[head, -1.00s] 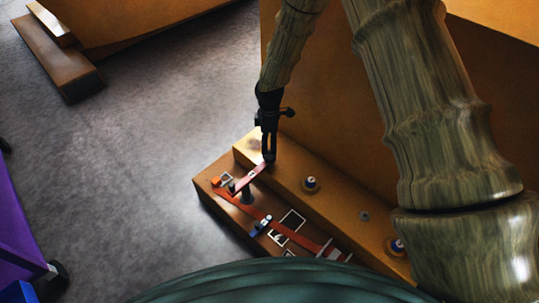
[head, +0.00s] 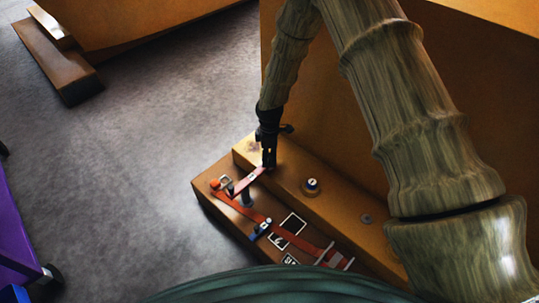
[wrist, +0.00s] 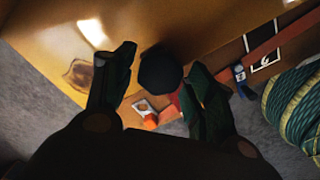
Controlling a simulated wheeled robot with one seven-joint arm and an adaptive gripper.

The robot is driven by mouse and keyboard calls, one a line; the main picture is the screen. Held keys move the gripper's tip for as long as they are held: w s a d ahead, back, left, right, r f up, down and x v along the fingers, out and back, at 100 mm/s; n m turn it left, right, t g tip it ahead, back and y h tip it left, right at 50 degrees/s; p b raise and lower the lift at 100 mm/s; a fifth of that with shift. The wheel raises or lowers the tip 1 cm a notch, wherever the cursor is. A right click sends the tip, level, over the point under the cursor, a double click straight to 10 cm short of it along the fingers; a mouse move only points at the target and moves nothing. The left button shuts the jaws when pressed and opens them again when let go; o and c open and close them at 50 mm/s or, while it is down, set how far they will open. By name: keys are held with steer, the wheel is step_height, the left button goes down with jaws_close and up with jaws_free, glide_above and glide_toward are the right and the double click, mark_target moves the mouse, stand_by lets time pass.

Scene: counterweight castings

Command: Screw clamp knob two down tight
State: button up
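A dark round knob (wrist: 160,72) shows in the wrist view between my two fingers. I take it for the clamp knob, but no number is readable. My gripper (wrist: 158,82) is open around it, with a narrow gap on the left side; contact on the right is unclear. In the head view my gripper (head: 269,163) points down at the upper end of a pink-red clamp bar (head: 249,181), on the step of the orange-brown casting (head: 340,207). There the fingers hide the knob.
A knob with a pale ring (head: 312,186) stands on the step to the right. An orange strap (head: 290,237), a blue buckle (head: 262,229), a dark post (head: 247,198) and an orange cap (head: 214,184) are on the lower ledge.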

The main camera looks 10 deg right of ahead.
steer(key=c, duration=0.6)
steer(key=shift+r+m+p, duration=0.2)
steer(key=shift+m+p, duration=0.1)
steer(key=shift+p, duration=0.25)
steer(key=m+p, duration=0.1)
steer(key=p, duration=0.1)
steer(key=shift+r+m+p, duration=0.1)
steer(key=shift+m+p, duration=0.2)
steer(key=m+p, duration=0.2)
steer(key=m, duration=0.1)
steer(key=m+p, duration=0.1)
steer(key=p, duration=0.1)
steer(key=shift+f, duration=0.25)
steer(key=shift+m, duration=0.3)
steer(key=o, duration=1.1)
steer(key=shift+c, duration=0.2)
